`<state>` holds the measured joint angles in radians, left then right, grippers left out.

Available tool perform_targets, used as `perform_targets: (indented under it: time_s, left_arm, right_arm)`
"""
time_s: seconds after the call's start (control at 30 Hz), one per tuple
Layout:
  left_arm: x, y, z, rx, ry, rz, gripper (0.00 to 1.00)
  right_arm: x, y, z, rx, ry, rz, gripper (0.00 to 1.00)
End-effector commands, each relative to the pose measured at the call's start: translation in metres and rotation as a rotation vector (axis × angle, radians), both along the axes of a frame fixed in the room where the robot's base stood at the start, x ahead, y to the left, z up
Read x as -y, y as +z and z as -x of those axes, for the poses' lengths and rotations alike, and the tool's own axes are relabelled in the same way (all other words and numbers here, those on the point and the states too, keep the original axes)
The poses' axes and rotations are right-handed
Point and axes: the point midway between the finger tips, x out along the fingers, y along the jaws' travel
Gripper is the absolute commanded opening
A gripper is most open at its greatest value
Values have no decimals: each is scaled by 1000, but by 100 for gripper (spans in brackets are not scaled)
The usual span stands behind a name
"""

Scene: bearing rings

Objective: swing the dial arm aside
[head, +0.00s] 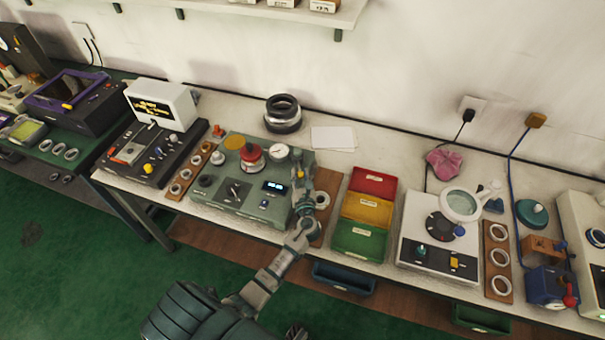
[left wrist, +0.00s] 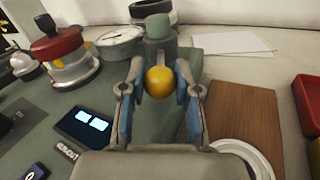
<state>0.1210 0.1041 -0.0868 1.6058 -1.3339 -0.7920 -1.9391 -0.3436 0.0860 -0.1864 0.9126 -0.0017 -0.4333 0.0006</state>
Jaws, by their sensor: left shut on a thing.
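The green test station (head: 238,190) stands on the bench left of centre. Its round white dial gauge (head: 278,152) sits near the back right corner and also shows in the left wrist view (left wrist: 120,42). My left gripper (head: 301,182) is over the right edge of the station. In the left wrist view its fingers (left wrist: 160,85) are shut on a yellow ball knob (left wrist: 160,80). A grey-green capped post (left wrist: 159,28) stands just behind the knob. The link between knob, post and gauge is hidden. My right gripper is not in view.
A red-topped stack (head: 251,156) stands on the station beside the gauge. A wooden board with rings (head: 324,184) lies right of the station, then red, yellow and green bins (head: 366,212). Dark rings (head: 283,113) and white paper (head: 334,138) lie behind.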

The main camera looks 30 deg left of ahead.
Motion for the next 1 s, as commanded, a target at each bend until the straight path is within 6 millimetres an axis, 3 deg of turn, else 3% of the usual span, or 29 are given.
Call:
perform_targets:
  time_s: [0.2,0.23,0.3,0.67,0.77,1.0]
  left_arm:
    - [-1,-5,2,-9,6,2,0]
    - [-1,-5,2,-9,6,2,39]
    - [-1,-5,2,-7,4,1,56]
    - [2,-2,3,-3,0,0,57]
    - [10,-2,12,-3,-1,0,57]
    - [43,-4,53,-5,0,3,57]
  right_arm:
    - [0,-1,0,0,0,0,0]
    - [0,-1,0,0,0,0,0]
    - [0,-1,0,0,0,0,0]
    - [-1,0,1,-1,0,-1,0]
    - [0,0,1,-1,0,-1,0]
    - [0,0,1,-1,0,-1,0]
